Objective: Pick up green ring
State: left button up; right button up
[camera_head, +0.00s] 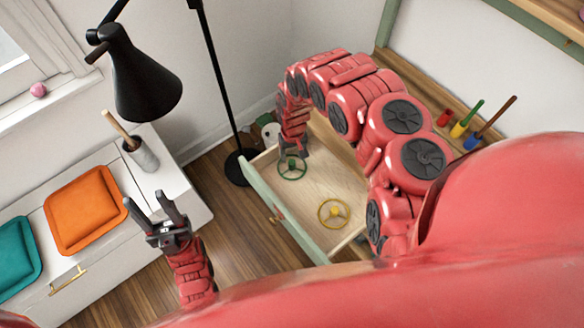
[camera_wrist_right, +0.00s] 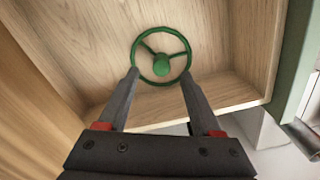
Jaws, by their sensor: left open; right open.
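The green ring (camera_head: 292,176) has spokes and a hub, like a small wheel. It lies in the open wooden drawer (camera_head: 315,160), near the drawer's far left corner. My right gripper (camera_head: 286,156) is over the ring, coming down from above. In the right wrist view the green ring (camera_wrist_right: 133,55) shows just beyond my right fingertips (camera_wrist_right: 159,78). The fingers are open, one at each side of the ring's near part. Whether they touch it I cannot tell. My left gripper (camera_head: 156,205) is open and empty, outside the drawer to the left.
A yellow ring (camera_head: 333,226) lies in the drawer's nearer part. The drawer walls (camera_wrist_right: 235,93) stand close around my right gripper. A black floor lamp (camera_head: 146,80) stands at left. A white bench (camera_head: 112,215) carries an orange cushion (camera_head: 84,210) and a cup (camera_head: 143,154).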

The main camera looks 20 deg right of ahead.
jog(key=shift+w+a+f, duration=0.1)
jog(key=shift+w+f, duration=0.1)
jog(key=shift+f, duration=0.5)
notch_tip(320, 180, down, 4)
jog(key=shift+w+r+p, duration=0.1)
jog(key=shift+r+p, duration=0.1)
jog(key=shift+p, duration=0.35)
jog(key=shift+f, duration=0.3)
jog(key=shift+c, duration=0.2)
grip_shut()
